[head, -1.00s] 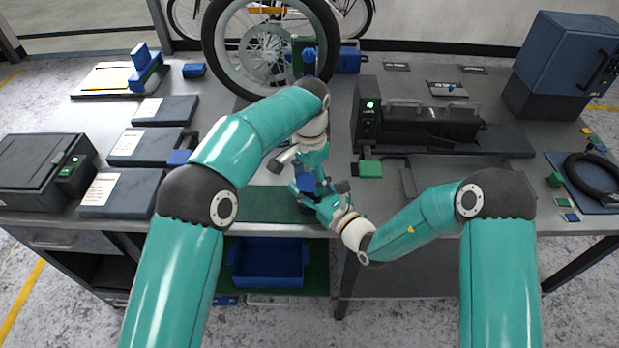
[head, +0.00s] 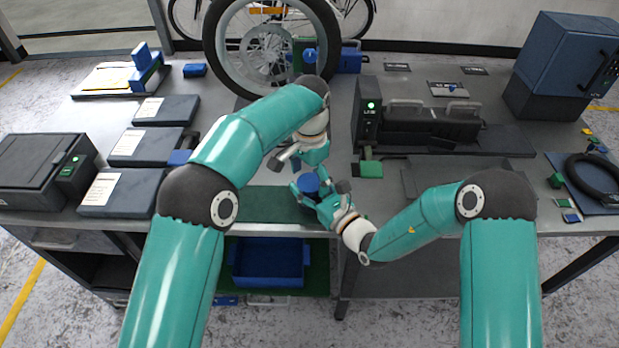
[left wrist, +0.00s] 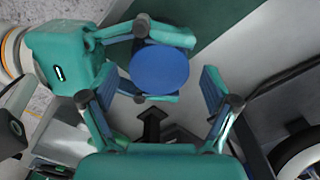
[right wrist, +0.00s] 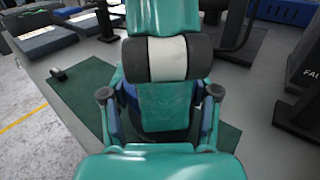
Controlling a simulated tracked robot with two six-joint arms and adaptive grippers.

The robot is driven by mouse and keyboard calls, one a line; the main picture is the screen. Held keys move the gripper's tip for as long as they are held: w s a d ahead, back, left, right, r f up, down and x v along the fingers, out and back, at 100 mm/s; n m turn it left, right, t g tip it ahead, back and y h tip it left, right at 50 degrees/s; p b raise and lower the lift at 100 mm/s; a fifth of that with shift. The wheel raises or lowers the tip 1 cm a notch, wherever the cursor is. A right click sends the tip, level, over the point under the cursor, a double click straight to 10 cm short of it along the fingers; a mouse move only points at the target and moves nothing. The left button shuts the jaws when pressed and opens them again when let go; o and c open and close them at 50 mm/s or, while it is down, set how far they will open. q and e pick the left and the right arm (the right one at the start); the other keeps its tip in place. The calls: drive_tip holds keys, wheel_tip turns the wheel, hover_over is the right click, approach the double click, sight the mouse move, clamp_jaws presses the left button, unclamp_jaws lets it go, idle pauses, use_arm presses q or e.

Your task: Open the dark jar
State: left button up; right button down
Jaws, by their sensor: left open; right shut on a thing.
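The dark jar shows mostly by its round blue lid (head: 309,183), just above the green mat at the table's front. My right gripper (head: 314,192) is shut around the jar's side. In the left wrist view, the lid (left wrist: 159,70) faces the camera between the right gripper's fingers. My left gripper (head: 302,162) is open, directly above the lid; its spread fingers (left wrist: 160,100) are apart from it. In the right wrist view, the dark jar body (right wrist: 165,136) is partly visible between my right fingers. Whether the lid is loose on the jar cannot be told.
A bicycle wheel (head: 270,50) stands behind my left arm. A dark machine with a green light (head: 368,110) stands to the right. Flat dark boxes (head: 140,145) lie on the left. A blue bin (head: 268,262) sits on the shelf below. The green mat (head: 262,205) has bare room.

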use_arm(q)
wheel_tip(320, 180, up, 4)
drive_tip(key=shift+f, duration=0.1)
drive_tip(key=shift+r, duration=0.2)
drive_tip(key=shift+c, duration=1.3)
wheel_tip(320, 180, up, 3)
drive_tip(key=m, duration=0.3)
drive_tip(key=shift+m, duration=0.4)
drive_tip(key=shift+f, duration=3.85)
drive_tip(key=c, duration=1)
drive_tip(key=n, duration=0.3)
drive_tip(key=shift+n, duration=0.4)
